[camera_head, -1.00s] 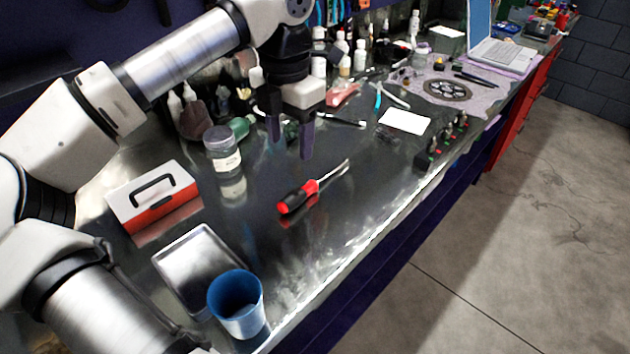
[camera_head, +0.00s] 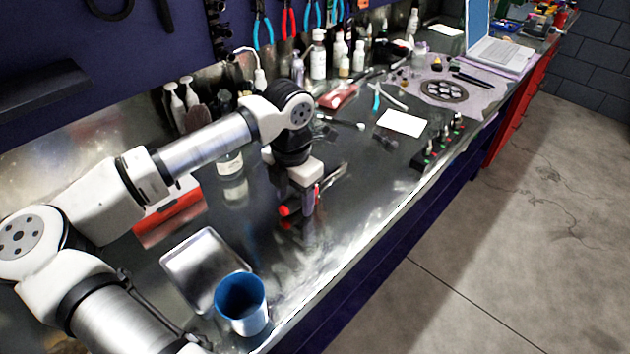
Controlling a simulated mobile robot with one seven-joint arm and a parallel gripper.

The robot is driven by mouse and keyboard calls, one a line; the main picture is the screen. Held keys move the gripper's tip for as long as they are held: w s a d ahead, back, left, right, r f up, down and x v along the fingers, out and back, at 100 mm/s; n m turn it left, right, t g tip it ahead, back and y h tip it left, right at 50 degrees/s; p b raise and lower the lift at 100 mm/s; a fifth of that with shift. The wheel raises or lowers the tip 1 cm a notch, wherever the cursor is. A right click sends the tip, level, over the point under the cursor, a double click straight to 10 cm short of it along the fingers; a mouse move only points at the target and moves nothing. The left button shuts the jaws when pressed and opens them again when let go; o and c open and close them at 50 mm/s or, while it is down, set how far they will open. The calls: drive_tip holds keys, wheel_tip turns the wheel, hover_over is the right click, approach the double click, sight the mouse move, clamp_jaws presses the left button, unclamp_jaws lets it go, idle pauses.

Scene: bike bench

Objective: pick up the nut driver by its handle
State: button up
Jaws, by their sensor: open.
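The nut driver lies on the dark metal bench top (camera_head: 350,230), near the middle of the picture. Its red and black handle (camera_head: 284,211) shows just left of my gripper, and its shaft points toward the upper right. My gripper (camera_head: 298,212) points down with its fingers low at the handle, one finger in front of it. The fingers are open. They hide most of the handle, so I cannot tell whether they touch it.
A metal tray (camera_head: 172,262) and a blue cup (camera_head: 243,318) stand at the near left. A red box (camera_head: 170,218) and a jar (camera_head: 230,165) are partly behind my arm. A white card (camera_head: 401,123) and a rack of small tools (camera_head: 438,142) lie to the right.

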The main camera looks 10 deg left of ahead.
drive_tip(key=shift+f, duration=0.25)
drive_tip(key=c, duration=1.1)
